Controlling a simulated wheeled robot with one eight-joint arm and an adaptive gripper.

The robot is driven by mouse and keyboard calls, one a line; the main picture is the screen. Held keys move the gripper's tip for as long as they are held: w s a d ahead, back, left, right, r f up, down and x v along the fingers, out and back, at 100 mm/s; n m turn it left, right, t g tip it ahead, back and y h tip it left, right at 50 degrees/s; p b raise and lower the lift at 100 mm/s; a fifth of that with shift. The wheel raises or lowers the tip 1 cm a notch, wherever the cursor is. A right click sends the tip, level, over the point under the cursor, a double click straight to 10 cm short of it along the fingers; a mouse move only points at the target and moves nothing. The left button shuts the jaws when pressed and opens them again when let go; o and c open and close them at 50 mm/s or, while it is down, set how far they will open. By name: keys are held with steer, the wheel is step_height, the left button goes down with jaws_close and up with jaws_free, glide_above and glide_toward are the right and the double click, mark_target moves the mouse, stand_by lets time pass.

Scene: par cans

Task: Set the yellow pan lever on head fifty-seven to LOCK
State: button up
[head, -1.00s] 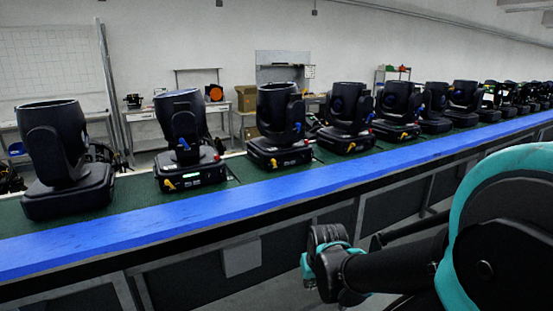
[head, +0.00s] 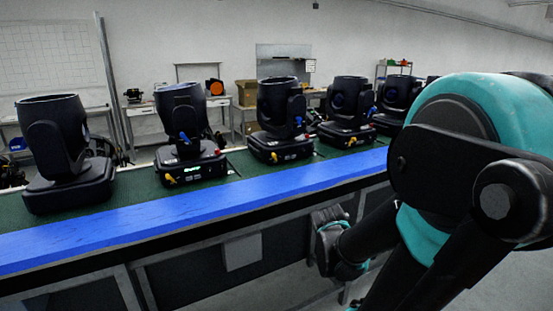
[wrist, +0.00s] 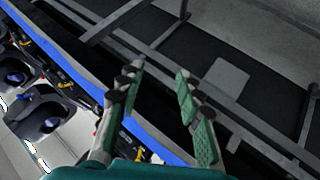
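Black moving heads stand in a row on the bench; no head number is legible, so I cannot tell which is fifty-seven. One moving head (head: 182,125) has a lit display and a yellow lever (head: 170,179) low on its base front. The moving head to its right (head: 278,112) has a yellow lever (head: 274,157) and a blue lever. The leftmost head (head: 54,150) shows no yellow lever. My gripper (wrist: 160,68) is open and empty, with fingers apart beside the bench's blue edge. Yellow levers (wrist: 65,85) show at left in the wrist view.
The bench's green top (head: 135,190) has a blue front edge (head: 200,213) and dark panels and frame bars below. Work tables and boxes stand behind along the wall.

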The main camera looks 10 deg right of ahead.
mark_target(275, 156)
steer(key=w+d+r+n+t, duration=0.3)
steer(key=w+r+n+t, duration=0.5)
steer(key=w+r+n, duration=0.5)
steer(key=w+a+n+y, duration=0.1)
steer(key=a+n+y, duration=0.2)
steer(key=n, duration=0.3)
steer(key=w+a+n+y, duration=0.2)
steer(key=a+n+y, duration=0.1)
steer(key=n, duration=0.3)
steer(key=w+a+n+y, duration=0.1)
steer(key=a+n+y, duration=0.2)
steer(key=n, duration=0.3)
steer(key=shift+w+a+f+y, duration=0.25)
steer(key=shift+a+y, duration=0.1)
steer(key=shift+y, duration=0.15)
steer(key=shift+w+a, duration=0.1)
steer(key=shift+w, duration=0.15)
steer(key=x, duration=1.6)
steer(key=shift+w, duration=0.25)
